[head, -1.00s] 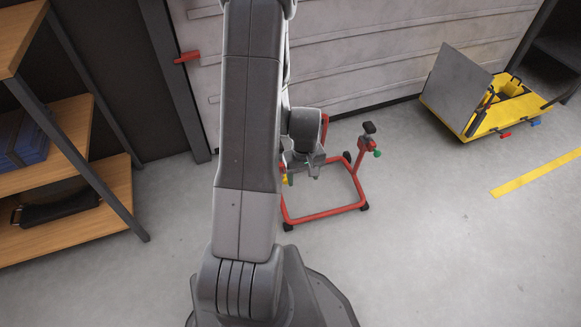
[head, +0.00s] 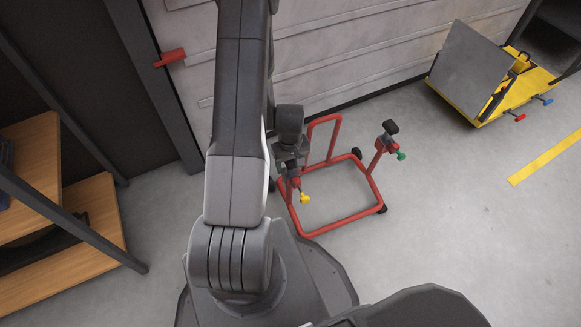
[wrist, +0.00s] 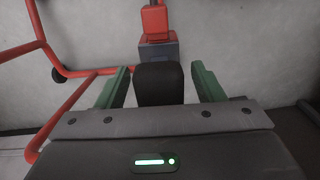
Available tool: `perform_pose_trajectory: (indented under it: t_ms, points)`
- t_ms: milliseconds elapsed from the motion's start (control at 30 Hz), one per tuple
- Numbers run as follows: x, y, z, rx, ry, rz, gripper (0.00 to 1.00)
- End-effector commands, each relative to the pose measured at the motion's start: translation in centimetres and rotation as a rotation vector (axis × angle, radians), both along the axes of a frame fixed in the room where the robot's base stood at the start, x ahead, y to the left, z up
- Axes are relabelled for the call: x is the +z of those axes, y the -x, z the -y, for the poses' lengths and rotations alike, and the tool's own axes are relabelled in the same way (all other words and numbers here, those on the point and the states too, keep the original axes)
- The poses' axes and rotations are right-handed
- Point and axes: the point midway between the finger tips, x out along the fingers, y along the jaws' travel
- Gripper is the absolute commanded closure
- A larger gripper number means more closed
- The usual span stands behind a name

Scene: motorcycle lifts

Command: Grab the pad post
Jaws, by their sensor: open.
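The red stand (head: 318,229) has two upright posts. The left post, with a yellow knob (head: 305,198), is partly hidden by my gripper (head: 290,165) and arm in the head view. The right post (head: 378,158) has a black pad (head: 390,127) and a green knob (head: 401,155). In the wrist view, my gripper (wrist: 161,82) is open, with a green finger on each side of a black pad (wrist: 158,84). Gaps show between the pad and both fingers. A grey block (wrist: 158,52) and a red part (wrist: 156,22) of the post show beyond the pad.
A red stand bar (wrist: 65,115) runs left of the fingers in the wrist view. A wooden shelf unit (head: 95,225) stands left. A yellow lift with a grey plate (head: 470,70) is at the back right. Floor right of the stand is clear.

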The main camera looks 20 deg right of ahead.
Motion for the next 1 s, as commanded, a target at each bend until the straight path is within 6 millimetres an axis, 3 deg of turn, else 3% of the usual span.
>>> perform_pose_trajectory:
  t_ms: [200, 467, 767, 1000]
  points:
    - [-0.1, -0.1, 0.0, 0.000, 0.001, 0.002, 0.38]
    - [-0.1, 0.0, 0.0, 0.000, 0.001, 0.001, 0.89]
    - [0.4, -0.1, 0.0, 0.000, 0.001, 0.002, 0.90]
    - [4.7, -0.2, 0.1, 0.000, 0.003, 0.005, 0.90]
